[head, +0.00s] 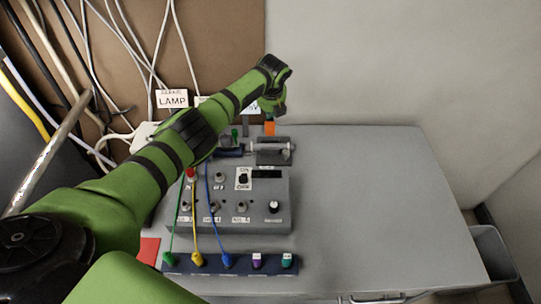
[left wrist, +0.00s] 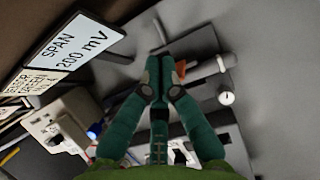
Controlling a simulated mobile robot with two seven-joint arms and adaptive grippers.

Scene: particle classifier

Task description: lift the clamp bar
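A dark clamp-like fixture (head: 273,152) with a pale horizontal cylinder stands behind the grey control box. An orange piece (head: 269,128) rises above it; I cannot tell clearly which part is the clamp bar. My left gripper (head: 270,114) points down just above the orange piece, hiding part of the fixture. In the left wrist view, my left gripper's fingers (left wrist: 159,72) have converged, with tips close together. The orange piece (left wrist: 181,69) shows just right of the tips. I see nothing clearly held. My right gripper is in neither view.
The grey control box (head: 245,220) has knobs and plugged cables in front of the fixture. A blue socket strip (head: 277,264) lies nearer. Signs, including LAMP (head: 172,99) and SPAN 200 mV (left wrist: 75,51), stand behind. The table's right side (head: 375,210) is clear.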

